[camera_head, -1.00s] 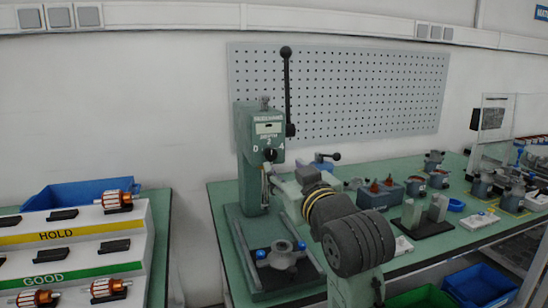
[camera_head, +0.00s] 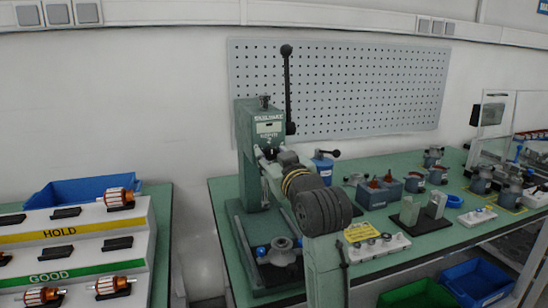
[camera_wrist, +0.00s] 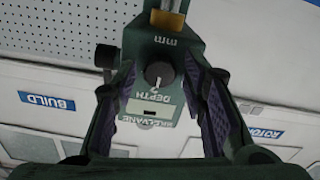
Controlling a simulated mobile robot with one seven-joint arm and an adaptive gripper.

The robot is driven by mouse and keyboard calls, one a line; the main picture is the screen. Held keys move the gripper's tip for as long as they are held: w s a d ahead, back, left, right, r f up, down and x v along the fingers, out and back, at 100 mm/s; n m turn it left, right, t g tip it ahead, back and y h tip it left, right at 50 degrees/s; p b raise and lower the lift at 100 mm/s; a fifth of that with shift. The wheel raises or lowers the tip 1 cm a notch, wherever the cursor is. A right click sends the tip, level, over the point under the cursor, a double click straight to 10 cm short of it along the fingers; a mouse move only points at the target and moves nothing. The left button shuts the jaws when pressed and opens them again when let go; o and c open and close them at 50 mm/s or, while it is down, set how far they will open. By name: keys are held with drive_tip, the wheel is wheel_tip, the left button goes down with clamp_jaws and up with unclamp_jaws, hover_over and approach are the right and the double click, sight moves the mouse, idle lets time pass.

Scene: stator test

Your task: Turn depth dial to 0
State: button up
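The green arbor press (camera_head: 246,135) stands at the left of the bench, with a head marked DEPTH. In the wrist view the depth dial (camera_wrist: 158,72) is a small dark round knob on the press head (camera_wrist: 150,105), seen upside down, with a 2 printed beside it. I cannot tell where its pointer stands. My gripper (camera_wrist: 158,68) is open, with purple-padded fingers on either side of the dial and a gap on both sides.
The press lever (camera_head: 287,90) with black knob rises above the head. A grey pegboard (camera_head: 360,90) is behind. Fixtures and a white tray (camera_head: 380,247) stand to the right on the green bench (camera_head: 440,240). A rotor rack (camera_head: 130,228) is at left.

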clamp_jaws()
drive_tip(key=shift+n, duration=0.3)
drive_tip(key=n+b, duration=0.3)
drive_tip(key=n, duration=0.2)
drive_tip(key=shift+f+n, duration=0.1)
drive_tip(key=shift+n, duration=0.2)
drive_tip(key=n+b, duration=0.2)
drive_tip(key=n, duration=0.3)
drive_tip(key=shift+n+b, duration=0.3)
idle(0.4)
drive_tip(key=shift+o, duration=1.2)
unclamp_jaws()
